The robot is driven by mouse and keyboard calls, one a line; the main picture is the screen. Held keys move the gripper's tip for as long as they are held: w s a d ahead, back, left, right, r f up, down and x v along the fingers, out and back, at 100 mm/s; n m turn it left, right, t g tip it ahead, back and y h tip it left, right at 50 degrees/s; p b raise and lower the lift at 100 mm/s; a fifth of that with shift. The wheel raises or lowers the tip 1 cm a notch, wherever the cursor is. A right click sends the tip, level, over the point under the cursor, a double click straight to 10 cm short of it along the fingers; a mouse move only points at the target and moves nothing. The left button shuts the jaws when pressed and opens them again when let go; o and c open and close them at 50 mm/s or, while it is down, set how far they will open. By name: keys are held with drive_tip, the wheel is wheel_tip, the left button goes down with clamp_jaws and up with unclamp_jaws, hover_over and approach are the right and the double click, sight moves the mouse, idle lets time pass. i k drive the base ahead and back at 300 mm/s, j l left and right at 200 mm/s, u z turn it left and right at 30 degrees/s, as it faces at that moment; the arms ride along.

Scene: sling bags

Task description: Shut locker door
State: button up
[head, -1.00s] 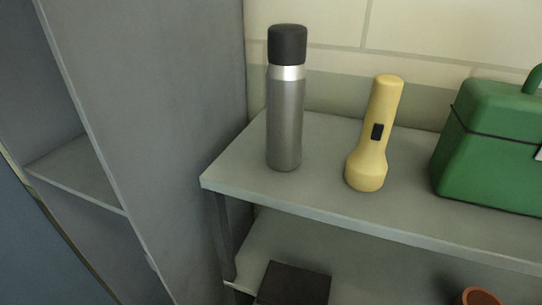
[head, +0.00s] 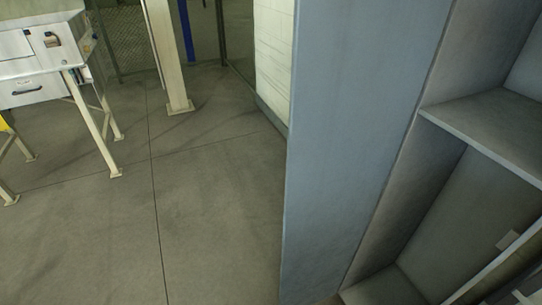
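The grey locker (head: 355,130) fills the right of the head view. Its tall blue-grey side faces me and its front is open. Inside, a shelf (head: 490,130) and the locker floor (head: 385,290) show. A slanting panel edge (head: 495,275), with a small pale tab by it, crosses the lower right corner; it looks like part of the locker door, standing away from the frame. Most of this panel is cut off by the picture's edge, so I cannot tell how far the door is open. My gripper is not in view.
A wide stretch of bare concrete floor (head: 215,215) lies left of the locker. A light workbench with drawers (head: 40,60) stands at the upper left. A pale post (head: 168,60), a blue post (head: 186,30) and a white wall (head: 273,60) stand behind.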

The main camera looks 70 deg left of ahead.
sight(360, 69)
drive_tip(key=k+j, duration=0.1)
drive_tip(key=j, duration=0.4)
drive_tip(key=k+j, duration=0.15)
drive_tip(key=j, duration=0.4)
drive_tip(key=k+j, duration=0.1)
drive_tip(key=j, duration=0.4)
drive_tip(key=k+j, duration=0.1)
drive_tip(key=j, duration=0.4)
drive_tip(key=k+j, duration=0.15)
drive_tip(key=j, duration=0.75)
drive_tip(key=i+j+u, duration=0.1)
drive_tip(key=j, duration=0.25)
drive_tip(key=k+j+u, duration=0.1)
drive_tip(key=u, duration=0.25)
drive_tip(key=k+j+u, duration=0.1)
drive_tip(key=u, duration=0.25)
drive_tip(key=k+j+u, duration=0.1)
drive_tip(key=u, duration=0.2)
drive_tip(key=j, duration=0.1)
